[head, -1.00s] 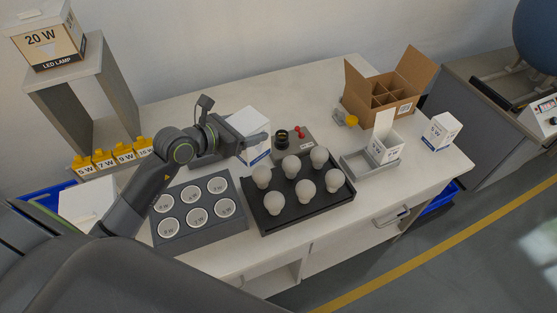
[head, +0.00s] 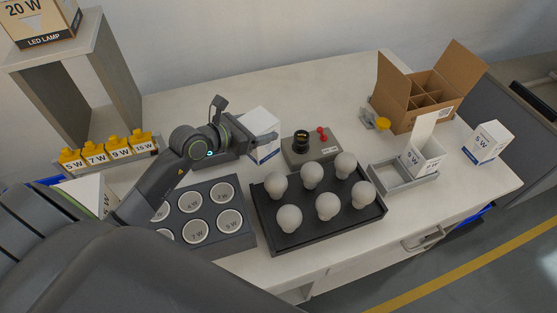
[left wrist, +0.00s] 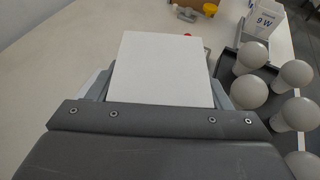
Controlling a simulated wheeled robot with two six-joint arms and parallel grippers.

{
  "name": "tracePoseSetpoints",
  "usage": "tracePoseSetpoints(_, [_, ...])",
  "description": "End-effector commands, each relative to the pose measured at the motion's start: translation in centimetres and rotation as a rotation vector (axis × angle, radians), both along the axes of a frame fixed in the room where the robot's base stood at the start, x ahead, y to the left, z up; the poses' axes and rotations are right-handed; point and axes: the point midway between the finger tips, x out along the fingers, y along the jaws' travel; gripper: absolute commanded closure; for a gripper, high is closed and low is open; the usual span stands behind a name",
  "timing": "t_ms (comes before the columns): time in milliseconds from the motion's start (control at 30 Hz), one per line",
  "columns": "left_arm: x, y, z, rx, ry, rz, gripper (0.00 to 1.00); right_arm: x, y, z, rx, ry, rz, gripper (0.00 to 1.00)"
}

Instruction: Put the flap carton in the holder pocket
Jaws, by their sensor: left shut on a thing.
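My left gripper (head: 262,138) is shut on a white carton (head: 264,152) with a blue band, near the middle back of the bench. In the left wrist view the plain white face of this carton (left wrist: 162,68) fills the space between the fingers. A white carton with a raised open flap (head: 425,155) stands upright at the right end of the grey holder (head: 392,189); its 9 W label (left wrist: 265,22) shows in the left wrist view. The holder's left part looks empty. My right gripper is not in view.
A black tray (head: 262,222) with several bulbs lies between the held carton and the holder. A grey tester (head: 300,158) with red knobs stands behind it. A brown divided box (head: 440,117) and another white carton (head: 487,143) stand at right. A grey labelled socket block (head: 238,243) lies at left.

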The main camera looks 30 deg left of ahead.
Motion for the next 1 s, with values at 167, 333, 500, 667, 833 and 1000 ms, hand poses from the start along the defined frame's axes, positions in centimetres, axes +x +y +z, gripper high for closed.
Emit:
tracePoseSetpoints(167, [0.0,0.0,-3.2,-0.003,0.003,0.002,0.49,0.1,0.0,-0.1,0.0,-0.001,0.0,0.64])
tracePoseSetpoints(333, [0.0,0.0,-4.8,-0.002,0.003,0.0,0.49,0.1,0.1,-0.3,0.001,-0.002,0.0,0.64])
tracePoseSetpoints(500, [0.0,0.0,-7.2,-0.001,0.003,0.001,0.49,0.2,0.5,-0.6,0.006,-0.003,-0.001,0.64])
tracePoseSetpoints(667, [0.0,0.0,-7.7,0.0,0.0,0.0,0.49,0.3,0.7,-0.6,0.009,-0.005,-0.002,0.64])
tracePoseSetpoints(833, [0.0,0.0,-7.7,0.001,0.0,0.0,0.49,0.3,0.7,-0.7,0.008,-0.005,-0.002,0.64])
tracePoseSetpoints(1000, [0.0,0.0,-7.9,0.001,0.0,0.0,0.2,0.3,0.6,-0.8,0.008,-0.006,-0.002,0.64])
